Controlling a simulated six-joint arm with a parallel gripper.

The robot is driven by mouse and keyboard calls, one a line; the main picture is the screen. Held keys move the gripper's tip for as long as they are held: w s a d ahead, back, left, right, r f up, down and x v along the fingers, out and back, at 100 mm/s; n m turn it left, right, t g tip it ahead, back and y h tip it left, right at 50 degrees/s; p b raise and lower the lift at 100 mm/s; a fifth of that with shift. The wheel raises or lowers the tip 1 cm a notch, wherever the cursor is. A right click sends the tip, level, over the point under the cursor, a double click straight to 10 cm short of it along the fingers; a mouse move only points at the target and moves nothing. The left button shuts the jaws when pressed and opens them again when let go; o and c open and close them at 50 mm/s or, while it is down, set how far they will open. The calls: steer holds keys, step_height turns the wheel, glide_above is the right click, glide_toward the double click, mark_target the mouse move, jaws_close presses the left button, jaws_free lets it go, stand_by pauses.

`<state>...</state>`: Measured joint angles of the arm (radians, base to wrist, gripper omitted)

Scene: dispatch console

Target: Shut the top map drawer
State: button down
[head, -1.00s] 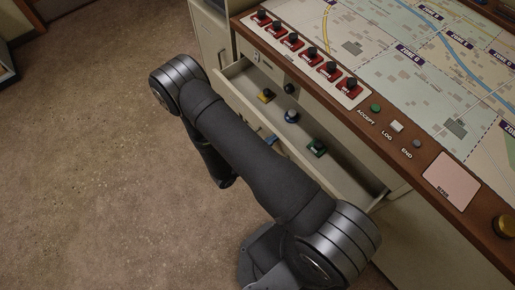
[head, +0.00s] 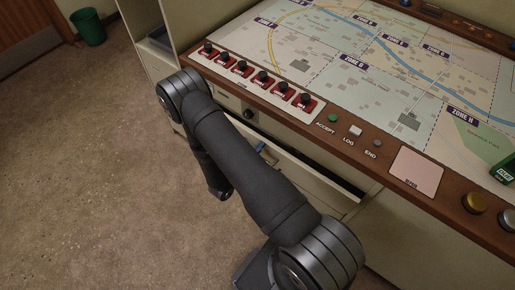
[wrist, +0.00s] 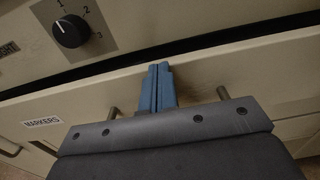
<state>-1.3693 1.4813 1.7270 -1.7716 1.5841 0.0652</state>
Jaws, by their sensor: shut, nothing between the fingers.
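The top drawer (head: 310,176) under the console is open by a narrow dark gap, and its inside is mostly hidden under the console top. In the wrist view its pale front (wrist: 270,72), labelled MARKERS, crosses the picture below that gap. My gripper (wrist: 160,70) has its blue fingers shut together and empty. The fingertips are at the upper part of the drawer front, between two metal handle posts; contact looks likely but is hard to confirm. In the head view my arm hides most of the gripper, and only the blue fingers (head: 260,147) show by the drawer.
Above the drawer a panel carries a black rotary knob (wrist: 70,32). The console top holds a row of red switches (head: 262,79), buttons and a zone map (head: 370,75). A green bin (head: 88,28) stands far left. The floor left of my arm is clear.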

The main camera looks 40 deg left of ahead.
steer(key=s, duration=1.4)
glide_toward(256, 137)
steer(key=w, duration=0.6)
steer(key=shift+w+f, duration=0.1)
steer(key=shift+w, duration=0.3)
steer(key=shift+w, duration=1.3)
